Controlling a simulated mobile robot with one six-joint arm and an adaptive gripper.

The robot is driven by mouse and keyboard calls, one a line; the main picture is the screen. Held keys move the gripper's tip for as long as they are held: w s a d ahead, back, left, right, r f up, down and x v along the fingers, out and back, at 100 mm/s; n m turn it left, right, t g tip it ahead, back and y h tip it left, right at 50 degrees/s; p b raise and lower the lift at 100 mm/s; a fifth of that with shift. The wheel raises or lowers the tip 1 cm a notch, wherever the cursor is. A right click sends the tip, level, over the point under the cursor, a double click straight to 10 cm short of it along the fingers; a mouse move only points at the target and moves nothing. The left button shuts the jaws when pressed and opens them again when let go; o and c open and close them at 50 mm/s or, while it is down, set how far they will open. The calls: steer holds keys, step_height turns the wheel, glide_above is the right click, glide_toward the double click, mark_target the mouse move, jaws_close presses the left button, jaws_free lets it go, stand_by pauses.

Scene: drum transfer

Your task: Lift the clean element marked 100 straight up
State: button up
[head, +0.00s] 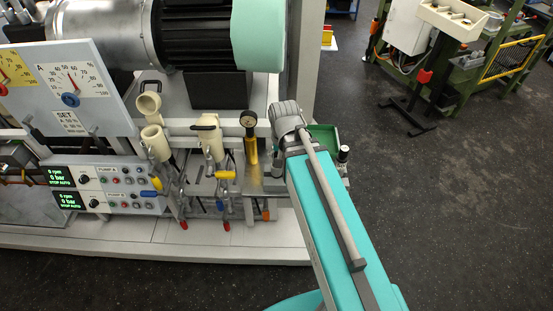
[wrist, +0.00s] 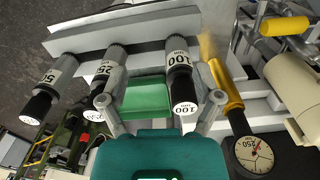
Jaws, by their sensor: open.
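The element marked 100 (wrist: 179,72) is a grey cylinder with a black end and a white label, in the wrist view right of centre. In the head view my arm hides the fingers and most of the rack.
A yellow-bodied gauge (wrist: 254,155) stands close right of the 100 element; it also shows in the head view (head: 249,122). A green tray (wrist: 147,97) lies between the fingers. Pale cups (head: 154,140) and a control panel (head: 105,187) stand left. Open floor lies right.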

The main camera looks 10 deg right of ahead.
steer(key=w+r+m+p, duration=0.6)
steer(key=r+m+p, duration=0.3)
steer(key=m, duration=0.5)
steer(key=shift+w+a+r+m+p, duration=0.3)
steer(key=shift+w+r+p, duration=0.1)
steer(key=shift+r, duration=0.35)
steer(key=shift+f, duration=0.1)
step_height(320, 180, down, 8)
steer(key=b, duration=0.8)
steer(key=shift+f+b, duration=0.25)
steer(key=shift+b, duration=0.15)
steer(key=f+b, duration=0.3)
steer(key=shift+s+f, duration=0.15)
steer(key=shift+s, duration=0.2)
steer(key=shift+f+b, duration=0.9)
steer(key=shift+b, duration=0.2)
steer(key=shift+c, duration=0.2)
